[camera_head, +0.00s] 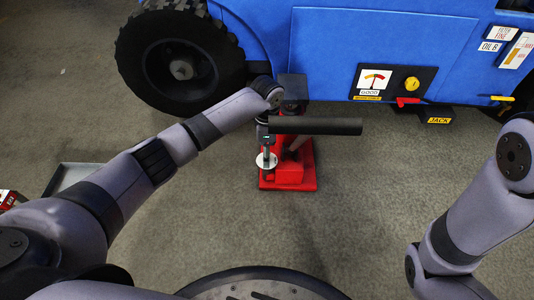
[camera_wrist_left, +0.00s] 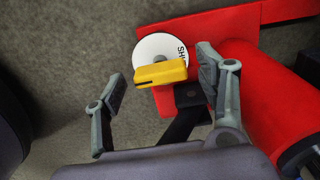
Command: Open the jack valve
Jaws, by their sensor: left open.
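The red jack (camera_head: 290,172) stands on the floor beside the blue vehicle, with a black bar (camera_head: 318,126) across its top. Its valve has a white disc (camera_head: 266,161) with a yellow handle; the disc's lettering is partly hidden and starts "SH". In the left wrist view the yellow handle (camera_wrist_left: 161,73) lies across the white disc (camera_wrist_left: 160,46). My left gripper (camera_wrist_left: 162,82) is open, with one finger on each side of the yellow handle, the right finger closer to it. I cannot tell whether either touches. My right arm shows at the right, its gripper out of frame.
The blue vehicle (camera_head: 375,45) with its black wheel (camera_head: 180,65) stands behind the jack. Its side has a gauge panel (camera_head: 375,82), a yellow knob (camera_head: 411,84) and a yellow "JACK" label (camera_head: 439,120). A grey tray (camera_head: 70,177) lies at left. Floor right of the jack is clear.

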